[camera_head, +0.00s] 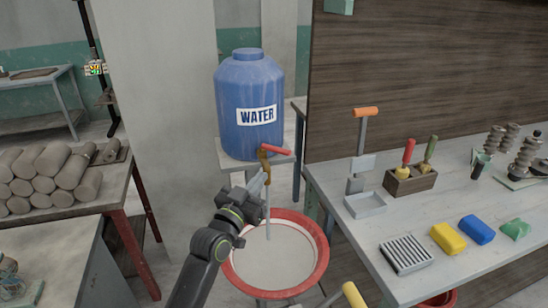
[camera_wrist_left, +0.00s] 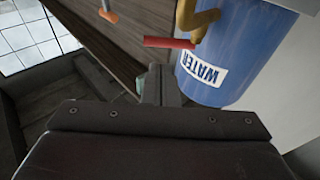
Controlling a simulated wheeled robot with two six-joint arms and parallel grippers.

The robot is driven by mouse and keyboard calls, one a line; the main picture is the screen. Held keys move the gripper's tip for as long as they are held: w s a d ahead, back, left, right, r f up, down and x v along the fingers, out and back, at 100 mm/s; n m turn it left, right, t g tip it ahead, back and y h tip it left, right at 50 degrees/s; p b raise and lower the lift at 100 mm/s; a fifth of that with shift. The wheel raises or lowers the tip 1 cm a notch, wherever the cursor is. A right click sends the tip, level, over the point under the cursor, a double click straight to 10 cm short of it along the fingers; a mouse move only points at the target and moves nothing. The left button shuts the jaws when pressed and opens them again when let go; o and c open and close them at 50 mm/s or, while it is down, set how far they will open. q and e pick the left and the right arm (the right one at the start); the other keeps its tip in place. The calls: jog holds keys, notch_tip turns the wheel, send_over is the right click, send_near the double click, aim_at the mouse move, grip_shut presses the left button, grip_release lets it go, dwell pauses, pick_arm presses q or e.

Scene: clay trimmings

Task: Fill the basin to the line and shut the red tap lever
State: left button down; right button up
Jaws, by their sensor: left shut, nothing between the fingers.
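A blue tank (camera_head: 249,90) labelled WATER carries a brass tap (camera_head: 264,165) with a red lever (camera_head: 275,150). The lever sticks out sideways to the right of the tap; it also shows in the left wrist view (camera_wrist_left: 170,43). A thin pale vertical streak below the tap, looking like running water, reaches the red-rimmed basin (camera_head: 318,262). The basin's inside is pale grey; I cannot make out a fill line. My left gripper (camera_head: 262,181) is shut and empty, close below the tap; its shut fingers show in the left wrist view (camera_wrist_left: 158,84), apart from the lever. My right gripper is out of view.
At right a workbench (camera_head: 358,222) holds a ribbed tray (camera_head: 406,254), yellow block (camera_head: 449,238), blue block (camera_head: 477,229) and a wooden tool holder (camera_head: 410,182). At left, clay logs (camera_head: 52,170) lie stacked on a red-legged table (camera_head: 117,190). A yellow-ended handle (camera_head: 354,294) stands near the basin.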

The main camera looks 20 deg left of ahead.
aim_at(280, 153)
pick_arm(q)
jog(key=p+x, duration=0.1)
jog(key=x, duration=0.7)
jog(key=shift+w+p, duration=0.1)
jog(key=shift+p, duration=0.25)
